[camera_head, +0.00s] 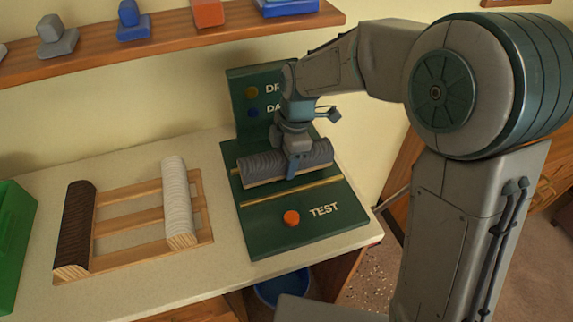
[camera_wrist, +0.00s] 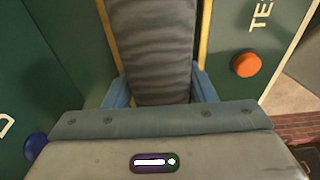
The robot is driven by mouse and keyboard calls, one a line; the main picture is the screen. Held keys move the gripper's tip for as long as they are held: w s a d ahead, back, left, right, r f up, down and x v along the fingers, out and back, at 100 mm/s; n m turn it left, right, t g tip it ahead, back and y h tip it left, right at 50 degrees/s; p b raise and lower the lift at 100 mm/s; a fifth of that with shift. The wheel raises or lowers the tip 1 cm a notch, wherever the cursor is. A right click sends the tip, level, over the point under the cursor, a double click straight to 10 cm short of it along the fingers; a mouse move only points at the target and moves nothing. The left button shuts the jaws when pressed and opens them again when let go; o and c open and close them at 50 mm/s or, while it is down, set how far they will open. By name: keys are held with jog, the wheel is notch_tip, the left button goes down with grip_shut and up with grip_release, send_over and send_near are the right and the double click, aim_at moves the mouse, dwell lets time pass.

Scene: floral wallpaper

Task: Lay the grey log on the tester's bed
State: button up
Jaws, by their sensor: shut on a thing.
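The grey log (camera_head: 268,165) has ridged bark and lies lengthwise left to right over the green tester (camera_head: 262,240), at its bed between the upright panel and the yellow strip (camera_head: 305,190). My gripper (camera_head: 293,165) points down and is shut around the log near its middle. In the wrist view the log (camera_wrist: 152,45) sits between my blue fingers (camera_wrist: 160,90), with a yellow strip on each side of it. I cannot tell whether the log touches the bed.
An orange button (camera_head: 291,217) marked TEST is at the tester's front. A wooden rack (camera_head: 130,220) to the left holds a dark brown log (camera_head: 75,228) and a whitish log (camera_head: 178,205). A green box (camera_head: 12,235) stands far left. A shelf (camera_head: 130,45) with stamp-like objects hangs above.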

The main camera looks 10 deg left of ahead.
jog(key=shift+f, duration=1.3)
jog(key=shift+f, duration=0.1)
jog(key=shift+f, duration=0.15)
jog(key=o, duration=1)
jog(key=shift+c, duration=0.2)
jog(key=r, duration=0.4)
jog(key=d+r, duration=0.1)
jog(key=r, duration=0.3)
jog(key=w+r, duration=0.1)
jog(key=r, duration=0.3)
jog(key=shift+d+r, duration=0.2)
jog(key=shift+d, duration=0.1)
